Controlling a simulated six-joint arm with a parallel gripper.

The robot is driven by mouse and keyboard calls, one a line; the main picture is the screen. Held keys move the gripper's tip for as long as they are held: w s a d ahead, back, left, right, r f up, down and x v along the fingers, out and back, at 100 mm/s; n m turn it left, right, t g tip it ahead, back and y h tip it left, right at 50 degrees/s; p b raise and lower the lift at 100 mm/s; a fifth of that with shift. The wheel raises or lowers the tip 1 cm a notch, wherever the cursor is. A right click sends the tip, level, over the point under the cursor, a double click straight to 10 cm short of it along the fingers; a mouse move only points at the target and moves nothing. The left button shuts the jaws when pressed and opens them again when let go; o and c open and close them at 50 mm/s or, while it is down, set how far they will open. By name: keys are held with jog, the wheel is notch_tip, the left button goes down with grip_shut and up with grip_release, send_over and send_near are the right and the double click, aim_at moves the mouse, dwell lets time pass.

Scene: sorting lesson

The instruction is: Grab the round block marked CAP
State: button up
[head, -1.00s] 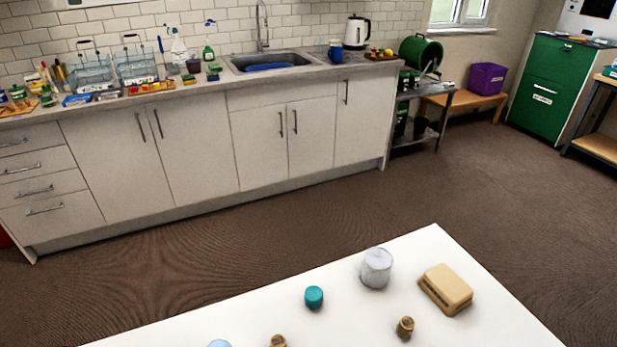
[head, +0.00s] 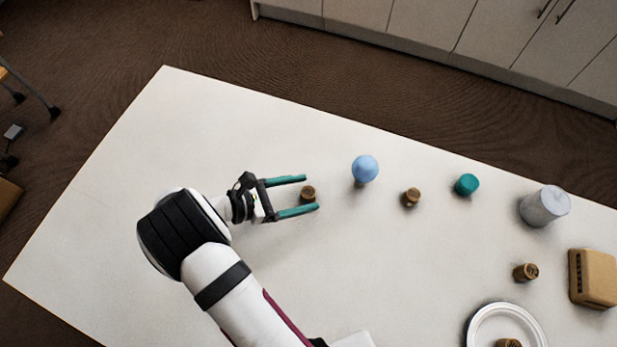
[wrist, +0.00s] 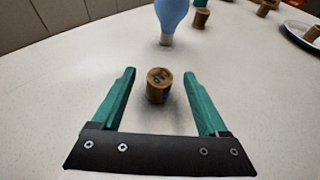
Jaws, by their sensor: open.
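A small round brown wooden block (head: 308,194) stands on the white table, between the tips of my gripper (head: 311,193). In the wrist view, the same block (wrist: 158,85) has dark letters on its top, turned to the camera and too small to read surely. The teal fingers of my gripper (wrist: 159,73) are open on either side of it, with a gap on each side. Similar brown round blocks stand to the right: one (head: 411,197) past the blue bulb shape, one (head: 525,272) further right, and one (head: 508,343) on the white plate. I cannot read their marks.
A light-blue bulb-shaped thing (head: 365,169) stands just beyond the fingertips. A teal cylinder (head: 467,185), a grey-white canister (head: 544,206), a tan box (head: 592,278) and a white plate (head: 478,318) are further right. The left of the white table (head: 110,220) is clear.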

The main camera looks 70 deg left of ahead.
jog(key=shift+x, duration=1.05)
grip_shut()
jog(key=shift+r, duration=0.15)
